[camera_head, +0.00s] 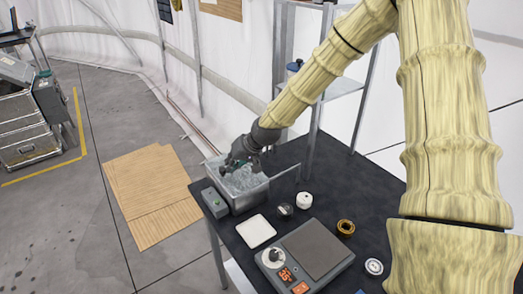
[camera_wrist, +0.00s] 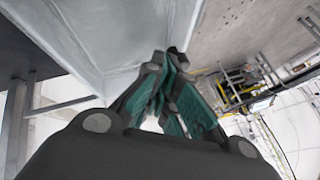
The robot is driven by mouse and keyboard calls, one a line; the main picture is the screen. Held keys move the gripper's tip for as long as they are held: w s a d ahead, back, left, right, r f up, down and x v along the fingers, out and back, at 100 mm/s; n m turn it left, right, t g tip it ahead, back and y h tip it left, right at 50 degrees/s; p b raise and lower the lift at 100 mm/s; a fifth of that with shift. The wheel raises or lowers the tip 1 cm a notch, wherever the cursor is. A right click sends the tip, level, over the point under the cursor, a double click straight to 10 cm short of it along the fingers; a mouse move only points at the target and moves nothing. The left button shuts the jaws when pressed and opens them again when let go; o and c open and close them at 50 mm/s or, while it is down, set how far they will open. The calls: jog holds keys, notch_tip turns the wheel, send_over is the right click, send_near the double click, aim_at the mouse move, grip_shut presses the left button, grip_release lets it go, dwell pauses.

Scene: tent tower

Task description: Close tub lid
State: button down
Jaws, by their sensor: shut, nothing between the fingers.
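The grey metal tub (camera_head: 242,207) stands at the far left corner of the dark table, and its pale interior shows from above. A thin grey panel (camera_head: 285,173) sticks out at its right side; it may be the open lid, but I cannot tell. My gripper (camera_head: 234,165) is over the tub's far left part, pointing down and left. In the wrist view my gripper (camera_wrist: 172,55) has its teal-padded fingers together at the tips, with nothing seen between them. Whether the fingers touch the tub or lid is hidden.
A shelf rack (camera_head: 341,88) stands behind.

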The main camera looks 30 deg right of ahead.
aim_at(245, 173)
jog(key=d, duration=0.1)
jog(key=s+d, duration=0.1)
jog(key=d, duration=0.2)
jog(key=shift+s+r+p, duration=0.1)
jog(key=shift+s+p, duration=0.25)
jog(key=shift+p, duration=0.05)
jog(key=shift+b+v, duration=0.75)
jog(key=shift+v, duration=1.65)
jog(key=shift+s+d+r, duration=0.25)
jog(key=shift+s+r, duration=0.1)
jog(key=shift+r, duration=0.2)
jog(key=p+v, duration=0.2)
jog(key=v, duration=1.1)
jog(key=shift+s+r, duration=0.2)
jog(key=shift+w+a, duration=0.1)
